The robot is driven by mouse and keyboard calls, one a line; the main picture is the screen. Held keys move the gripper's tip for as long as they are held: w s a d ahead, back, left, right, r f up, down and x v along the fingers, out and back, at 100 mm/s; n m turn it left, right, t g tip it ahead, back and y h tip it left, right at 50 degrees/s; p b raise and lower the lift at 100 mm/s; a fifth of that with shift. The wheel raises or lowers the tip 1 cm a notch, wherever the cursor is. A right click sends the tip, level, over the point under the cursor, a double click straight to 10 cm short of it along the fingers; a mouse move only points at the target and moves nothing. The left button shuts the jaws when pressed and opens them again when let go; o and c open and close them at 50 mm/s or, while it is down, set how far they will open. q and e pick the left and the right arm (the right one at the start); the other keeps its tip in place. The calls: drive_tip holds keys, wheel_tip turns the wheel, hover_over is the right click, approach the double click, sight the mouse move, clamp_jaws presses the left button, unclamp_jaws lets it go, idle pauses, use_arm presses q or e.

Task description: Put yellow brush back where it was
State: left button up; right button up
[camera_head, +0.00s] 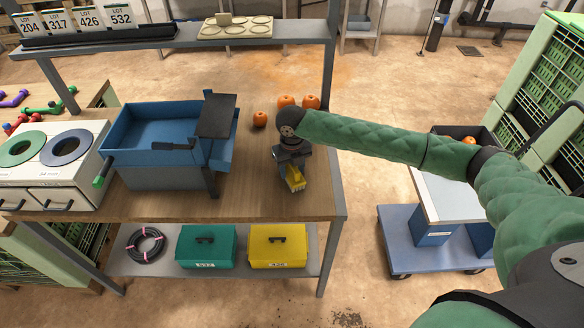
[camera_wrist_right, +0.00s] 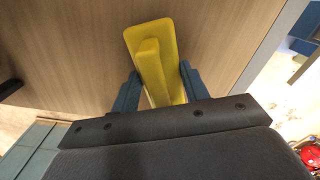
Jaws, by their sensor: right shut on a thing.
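The yellow brush (camera_head: 294,178) is at the right part of the wooden table (camera_head: 255,190), under my right gripper (camera_head: 292,165). In the right wrist view the brush (camera_wrist_right: 153,55) stands out between the two blue-grey fingers of my right gripper (camera_wrist_right: 158,88), which is shut on its raised handle. The brush is close to the tabletop. I cannot tell whether it touches it. My left gripper does not show in either view.
A blue basin (camera_head: 150,125) with a dark plate stands left of the gripper. Several orange fruits (camera_head: 286,101) lie behind it. A green box (camera_head: 206,247) and a yellow box (camera_head: 278,246) sit on the lower shelf. A blue cart (camera_head: 430,245) stands right of the table.

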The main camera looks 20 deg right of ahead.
drive_tip(key=o, duration=1)
drive_tip(key=shift+c, duration=0.2)
drive_tip(key=shift+r, duration=0.35)
wheel_tip(320, 180, up, 2)
drive_tip(key=shift+r+b, duration=0.1)
drive_tip(key=shift+b, duration=0.65)
wheel_tip(320, 180, up, 8)
drive_tip(key=b, duration=0.3)
drive_tip(key=shift+r, duration=0.2)
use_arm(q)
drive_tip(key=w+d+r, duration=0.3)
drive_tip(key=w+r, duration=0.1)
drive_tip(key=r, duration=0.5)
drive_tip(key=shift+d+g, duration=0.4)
use_arm(e)
drive_tip(key=shift+r, duration=0.45)
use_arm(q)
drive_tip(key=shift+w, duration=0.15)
